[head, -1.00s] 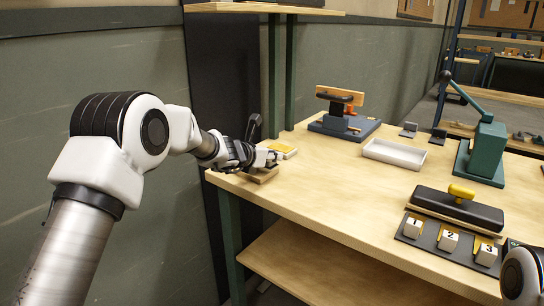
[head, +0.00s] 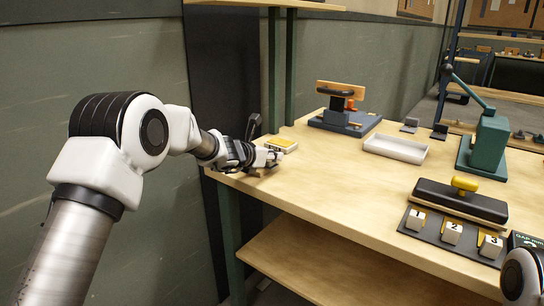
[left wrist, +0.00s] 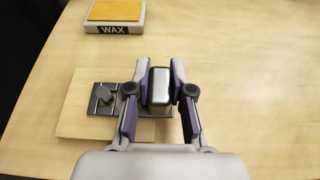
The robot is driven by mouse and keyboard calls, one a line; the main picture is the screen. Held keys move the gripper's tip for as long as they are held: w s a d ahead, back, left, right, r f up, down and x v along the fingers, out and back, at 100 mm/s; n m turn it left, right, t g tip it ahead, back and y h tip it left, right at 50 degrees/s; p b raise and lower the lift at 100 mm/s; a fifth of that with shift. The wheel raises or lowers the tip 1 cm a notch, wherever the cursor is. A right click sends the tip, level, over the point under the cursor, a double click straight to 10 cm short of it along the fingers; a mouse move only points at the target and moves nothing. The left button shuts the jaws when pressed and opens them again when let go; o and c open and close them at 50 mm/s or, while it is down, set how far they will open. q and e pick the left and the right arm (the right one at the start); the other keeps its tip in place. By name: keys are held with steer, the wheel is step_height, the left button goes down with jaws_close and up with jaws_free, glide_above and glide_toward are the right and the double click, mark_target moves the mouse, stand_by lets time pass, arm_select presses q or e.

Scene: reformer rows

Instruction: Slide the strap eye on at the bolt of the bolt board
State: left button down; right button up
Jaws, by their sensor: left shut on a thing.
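In the left wrist view, my left gripper (left wrist: 161,88) is shut on the grey metal block of the strap (left wrist: 161,80). A dark flat plate runs left from under the block, over the wooden bolt board (left wrist: 72,118). The grey round bolt (left wrist: 104,95) shows within the opening at the plate's left end. I cannot tell how far down the bolt the eye sits. In the head view my left gripper (head: 268,158) is low at the bench's left corner and mostly hides the board. My right gripper is out of view.
A yellow-topped WAX box (left wrist: 115,14) lies just beyond the board. Farther along the bench are a blue fixture (head: 345,122), a white tray (head: 395,149), a green lever stand (head: 486,150) and a numbered block rack (head: 452,235). The bench middle is clear.

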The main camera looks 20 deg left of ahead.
arm_select(q)
steer(key=shift+f, duration=0.15)
steer(key=c, duration=0.9)
jaws_free()
steer(key=shift+c, duration=0.2)
steer(key=v, duration=1.2)
